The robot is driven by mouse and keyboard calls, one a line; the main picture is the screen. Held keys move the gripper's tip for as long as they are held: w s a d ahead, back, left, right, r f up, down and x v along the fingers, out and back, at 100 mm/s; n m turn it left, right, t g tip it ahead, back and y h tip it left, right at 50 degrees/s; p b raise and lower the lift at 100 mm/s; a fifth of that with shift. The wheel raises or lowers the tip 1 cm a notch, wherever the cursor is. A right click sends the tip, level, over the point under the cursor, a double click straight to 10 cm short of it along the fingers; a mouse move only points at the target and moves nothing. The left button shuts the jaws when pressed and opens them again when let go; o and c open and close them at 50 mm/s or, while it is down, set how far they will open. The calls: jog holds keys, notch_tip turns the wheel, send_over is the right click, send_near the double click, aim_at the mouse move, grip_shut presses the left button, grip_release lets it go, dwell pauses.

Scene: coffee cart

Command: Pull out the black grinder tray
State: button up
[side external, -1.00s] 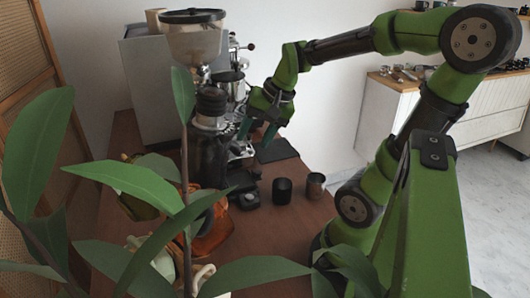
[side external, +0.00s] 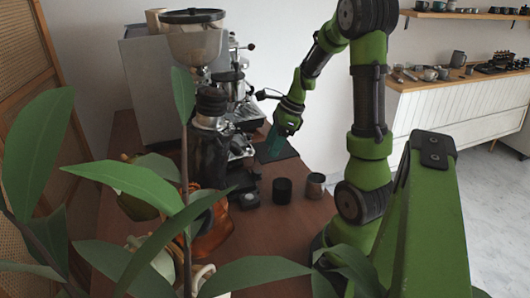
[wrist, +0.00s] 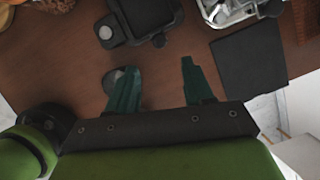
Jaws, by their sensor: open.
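The black grinder tray (side external: 241,178) sits at the foot of the dark grinder (side external: 208,148), behind the leaves. In the wrist view the black tray (wrist: 146,16) lies flat at the top edge, partly cut off by the frame, with a small knob at its near right corner. My gripper (side external: 271,150) is open and empty, pointing down above the right side of the counter, near the black mat. In the wrist view the gripper's (wrist: 156,68) two teal fingers are apart, with bare wood between them. They are short of the tray and not touching it.
A black cup (side external: 282,190) and a metal cup (side external: 315,185) stand right of the tray. A black mat (wrist: 248,68) lies right of the fingers in the wrist view. A small black block (wrist: 108,34) sits beside the tray. The espresso machine (wrist: 228,10) is top right.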

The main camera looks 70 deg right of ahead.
aim_at(260, 172)
jog(key=x, duration=0.9)
jog(key=shift+w+f, duration=0.1)
jog(key=shift+f, duration=0.1)
jog(key=shift+c, duration=0.5)
grip_shut()
